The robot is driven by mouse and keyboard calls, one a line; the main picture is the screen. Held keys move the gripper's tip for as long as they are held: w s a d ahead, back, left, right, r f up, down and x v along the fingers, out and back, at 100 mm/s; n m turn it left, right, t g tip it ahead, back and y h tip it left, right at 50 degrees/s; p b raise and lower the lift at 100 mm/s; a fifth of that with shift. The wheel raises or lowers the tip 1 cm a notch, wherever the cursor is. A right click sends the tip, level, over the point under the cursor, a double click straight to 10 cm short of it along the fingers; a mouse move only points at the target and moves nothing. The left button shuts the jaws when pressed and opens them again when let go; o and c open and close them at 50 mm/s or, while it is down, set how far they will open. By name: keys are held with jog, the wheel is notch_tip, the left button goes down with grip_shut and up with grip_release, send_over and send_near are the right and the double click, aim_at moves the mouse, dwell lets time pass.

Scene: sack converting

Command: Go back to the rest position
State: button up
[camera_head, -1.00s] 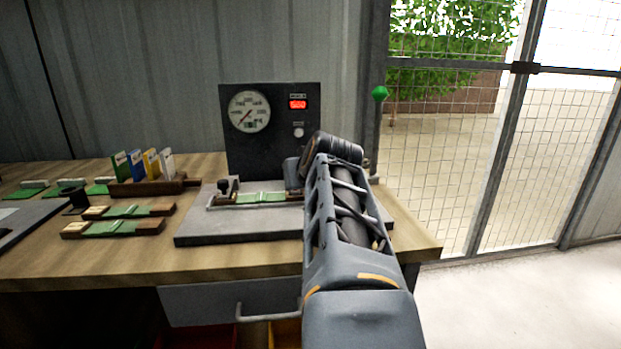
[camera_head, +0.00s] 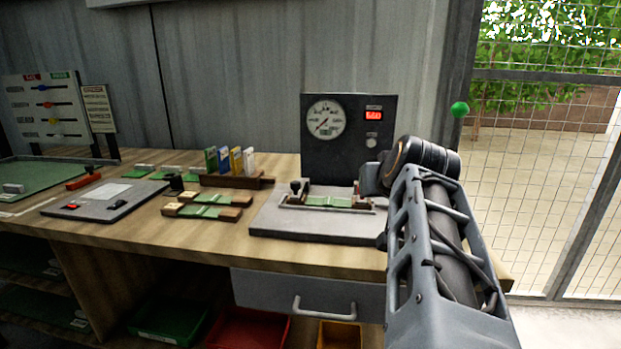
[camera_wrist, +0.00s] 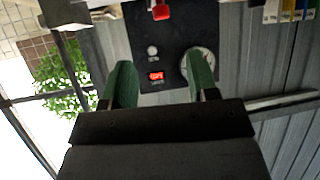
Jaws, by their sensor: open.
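My gripper (camera_wrist: 161,88) shows in the wrist view with two green-padded fingers spread apart and nothing between them. Beyond the fingers the wrist view, upside down, shows the black gauge panel with its red display (camera_wrist: 156,76). In the head view my arm reaches up at the right, in front of the bench's right end, and the fingers are hidden there. The gauge panel (camera_head: 350,150) stands at the back of the bench. In front of it a grey base plate (camera_head: 275,225) carries a fixture with a green strip (camera_head: 330,202).
The wooden bench (camera_head: 180,240) holds two wooden holders with green strips (camera_head: 205,211), a rack of coloured cards (camera_head: 235,181) and a grey board (camera_head: 75,207). A drawer (camera_head: 265,287) and coloured bins (camera_head: 245,328) are below. A mesh fence (camera_head: 540,170) stands right.

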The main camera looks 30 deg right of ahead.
jog(key=w+a+r+n+g+y+p, duration=0.15)
jog(key=a+p, duration=0.35)
jog(key=p, duration=0.5)
jog(key=w+a+r+n+g+y+p, duration=0.1)
jog(key=a+g+y+p, duration=0.3)
jog(key=p, duration=0.6)
jog(key=s+a+n+g+p, duration=0.1)
jog(key=s+a+n+p, duration=0.2)
jog(key=a+p, duration=0.6)
jog(key=s+a, duration=0.2)
jog(key=a, duration=0.2)
jog(key=shift+s+f, duration=0.25)
jog(key=shift+f, duration=0.05)
jog(key=shift+a+n+y, duration=0.1)
jog(key=shift+n+y, duration=0.15)
